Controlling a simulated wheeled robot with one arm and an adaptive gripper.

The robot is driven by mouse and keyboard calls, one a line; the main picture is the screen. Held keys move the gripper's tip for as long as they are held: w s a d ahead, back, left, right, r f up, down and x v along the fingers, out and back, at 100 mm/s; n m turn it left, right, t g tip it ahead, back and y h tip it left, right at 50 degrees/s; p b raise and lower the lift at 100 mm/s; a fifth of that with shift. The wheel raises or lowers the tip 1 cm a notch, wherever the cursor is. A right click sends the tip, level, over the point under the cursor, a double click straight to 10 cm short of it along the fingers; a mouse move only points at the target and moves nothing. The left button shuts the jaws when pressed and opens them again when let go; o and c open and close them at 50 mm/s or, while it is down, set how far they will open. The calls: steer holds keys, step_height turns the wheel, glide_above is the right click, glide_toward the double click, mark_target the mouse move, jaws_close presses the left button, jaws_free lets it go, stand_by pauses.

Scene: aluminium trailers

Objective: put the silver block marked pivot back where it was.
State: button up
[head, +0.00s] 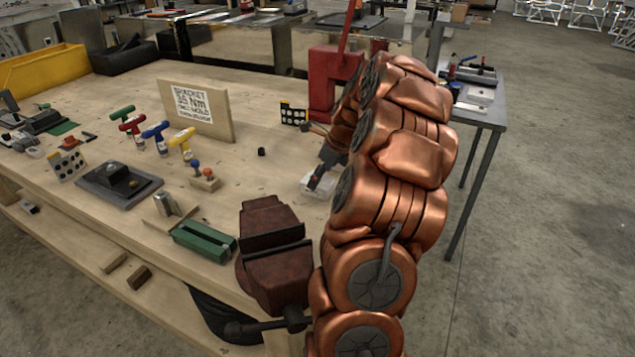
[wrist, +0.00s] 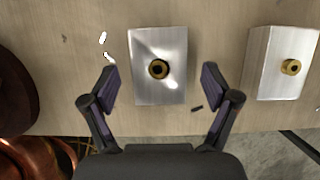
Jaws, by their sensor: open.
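Two silver blocks, each with a brass ring around a hole, show in the wrist view: one in the middle (wrist: 146,88) and one at the right (wrist: 266,75). I cannot read a pivot mark on either. My gripper (wrist: 159,74) is open, with one finger on each side of the middle block and a gap to both sides. Nothing is held. In the head view my gripper (head: 323,170) is over the workbench's right part, just above a pale silver block (head: 314,188). My arm hides the area to its right.
A dark red vise (head: 270,262) stands on the workbench (head: 240,88) near the front edge. A red press (head: 322,90) stands behind my gripper. A wooden board with a label (head: 216,118), T-handled tools (head: 154,134) and a green box (head: 204,240) are to the left.

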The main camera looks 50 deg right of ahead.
steer(key=b+v, duration=0.1)
steer(key=v, duration=0.8)
steer(key=shift+s+r+b, duration=0.2)
steer(key=shift+b, duration=0.1)
